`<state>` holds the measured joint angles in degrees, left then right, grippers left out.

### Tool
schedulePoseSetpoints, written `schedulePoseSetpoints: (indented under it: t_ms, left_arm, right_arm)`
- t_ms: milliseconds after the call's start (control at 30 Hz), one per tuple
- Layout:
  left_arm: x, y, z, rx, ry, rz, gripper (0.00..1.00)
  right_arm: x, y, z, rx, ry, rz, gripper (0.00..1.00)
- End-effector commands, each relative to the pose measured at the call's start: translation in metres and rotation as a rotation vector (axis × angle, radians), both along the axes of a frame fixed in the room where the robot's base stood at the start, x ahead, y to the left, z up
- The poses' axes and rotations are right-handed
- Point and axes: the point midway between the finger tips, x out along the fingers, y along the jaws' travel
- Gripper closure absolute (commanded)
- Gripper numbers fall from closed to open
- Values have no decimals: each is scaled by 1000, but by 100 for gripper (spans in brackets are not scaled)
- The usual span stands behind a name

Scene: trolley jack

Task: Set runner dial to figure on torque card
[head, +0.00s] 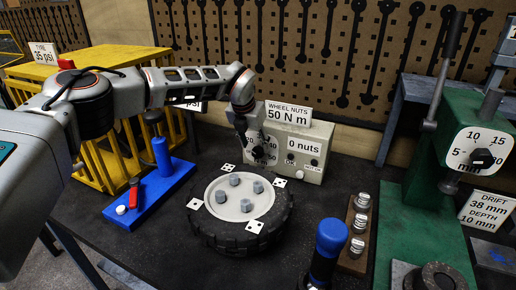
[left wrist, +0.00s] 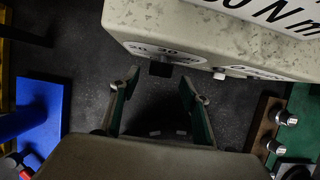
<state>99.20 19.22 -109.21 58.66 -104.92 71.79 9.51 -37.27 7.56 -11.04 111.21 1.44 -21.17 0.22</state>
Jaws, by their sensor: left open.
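The torque card (head: 287,114) reads "WHEEL NUTS 50 N m" and stands on top of the beige runner box (head: 312,172). The runner dial (head: 258,153) is a black knob on a white scale at the left of the box's front. My left gripper (head: 242,128) is just in front of the dial and partly hides its scale; the pointer's figure cannot be read. In the left wrist view the open, empty fingers (left wrist: 158,92) point toward the dial knob (left wrist: 160,68), apart from it. My right gripper is not in view.
A tyre (head: 240,225) with several nuts and white markers lies in front of the box. A blue stand (head: 150,190) is left, a blue-topped tool (head: 331,238) front right. A green press (head: 430,200) stands right. The box also has a "0 nuts" display.

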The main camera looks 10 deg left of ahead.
Motion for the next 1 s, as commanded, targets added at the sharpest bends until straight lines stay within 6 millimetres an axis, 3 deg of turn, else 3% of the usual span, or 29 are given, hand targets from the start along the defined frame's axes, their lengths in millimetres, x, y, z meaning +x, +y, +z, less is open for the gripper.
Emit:
schedulePoseSetpoints:
  t_ms: [300, 600, 767, 1000]
  left_arm:
    - [13, -3, -32, -1, 0, 0, 54]
    - [14, -3, -34, -1, -1, -1, 54]
    - [14, -3, -34, -1, -1, -1, 92]
    - [14, -4, -34, 7, -2, -2, 92]
  right_arm:
    - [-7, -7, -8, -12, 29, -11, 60]
    - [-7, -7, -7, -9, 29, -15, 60]
    - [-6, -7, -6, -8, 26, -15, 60]
    - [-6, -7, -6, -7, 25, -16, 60]
